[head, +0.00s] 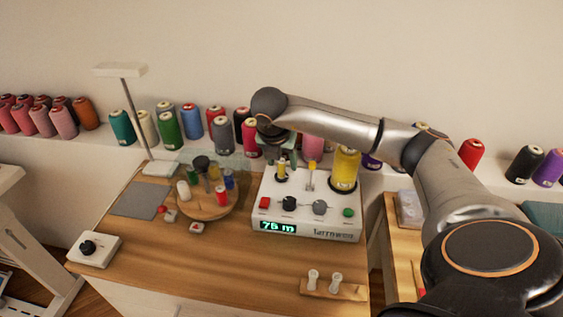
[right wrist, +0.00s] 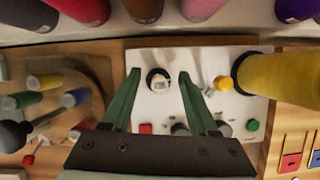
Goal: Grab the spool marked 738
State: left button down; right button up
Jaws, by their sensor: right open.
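My right gripper (head: 281,160) is over the left part of the white winding machine (head: 305,208). Its green fingers (right wrist: 158,88) are open and empty in the right wrist view. A small yellow spool (head: 281,174) stands upright on the machine, just under the fingertips. In the right wrist view a round spool or spindle top (right wrist: 158,80) shows between the fingers, apart from both. I cannot read 738 on any spool, so I cannot tell which one bears it. My left gripper is not in view.
A large yellow cone (head: 344,170) stands on the machine's right side. A round wooden tray (head: 207,213) with several small spools is to the left. Several thread cones, such as a green one (head: 167,130), line the shelf behind. The front table (head: 190,260) is mostly clear.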

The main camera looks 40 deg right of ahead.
jog(key=shift+f, duration=0.1)
grip_shut()
dwell(0.4)
